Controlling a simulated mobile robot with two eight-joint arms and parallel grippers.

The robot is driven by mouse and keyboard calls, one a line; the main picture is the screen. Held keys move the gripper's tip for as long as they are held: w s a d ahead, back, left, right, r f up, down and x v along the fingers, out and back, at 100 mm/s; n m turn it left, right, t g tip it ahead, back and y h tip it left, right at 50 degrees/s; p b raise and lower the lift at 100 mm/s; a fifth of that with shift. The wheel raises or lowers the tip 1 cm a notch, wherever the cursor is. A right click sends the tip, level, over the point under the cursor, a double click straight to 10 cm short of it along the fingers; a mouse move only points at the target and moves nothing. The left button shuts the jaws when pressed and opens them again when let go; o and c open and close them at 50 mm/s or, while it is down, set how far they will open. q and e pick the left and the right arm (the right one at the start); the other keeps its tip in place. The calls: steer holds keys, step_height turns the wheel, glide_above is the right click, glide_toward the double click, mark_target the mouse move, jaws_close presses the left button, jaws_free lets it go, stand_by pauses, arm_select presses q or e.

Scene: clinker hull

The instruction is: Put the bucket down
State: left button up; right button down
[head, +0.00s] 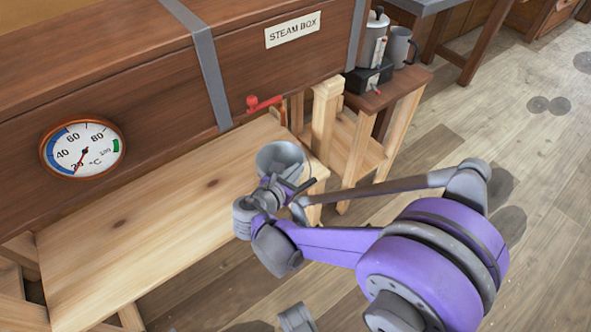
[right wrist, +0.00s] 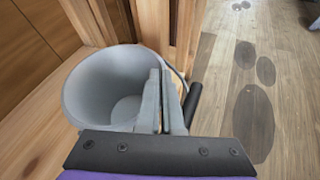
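The grey bucket (head: 281,155) is at the right end of the pale wooden bench (head: 150,225), below the steam box. My right gripper (head: 287,184) is at its near side. In the right wrist view, the bucket (right wrist: 105,85) is open upward and its inside looks empty. The two fingers of the right gripper (right wrist: 161,90) are close together over its right rim, shut on the thin wall. The black handle grip (right wrist: 193,101) hangs just right of the fingers. The bucket's base is hidden, so I cannot tell whether it touches the bench. My left gripper is not recognisable in view.
The steam box (head: 160,85) with a dial (head: 83,147) runs behind the bench. A red valve handle (head: 264,104) sticks out near the bucket. A small stand (head: 395,90) holds a kettle (head: 374,40) and a mug (head: 399,46). The bench left of the bucket is clear.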

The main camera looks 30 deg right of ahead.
steer(key=c, duration=1.1)
jaws_free()
steer(key=shift+f, duration=0.1)
steer(key=shift+r, duration=0.25)
steer(key=p+v, duration=0.3)
steer(key=v, duration=0.8)
steer(key=s+d+f+m+g+y, duration=0.3)
steer(key=s+f+m+y, duration=0.15)
steer(key=s+m, duration=0.4)
steer(key=shift+s+a+f+m+t+y, duration=0.15)
steer(key=shift+s+a+m+y, duration=0.75)
steer(key=shift+m, duration=1.4)
steer(key=shift+s+a+r+m+t+y, duration=0.1)
steer(key=shift+s+a+m+y, duration=0.3)
steer(key=shift+s+m+y, duration=1.45)
steer(key=shift+s+a+f+m+t+y, duration=0.25)
steer(key=shift+a+m+y, duration=0.45)
steer(key=shift+m, duration=2.1)
steer(key=shift+d+r, duration=0.15)
steer(key=shift+r, duration=0.05)
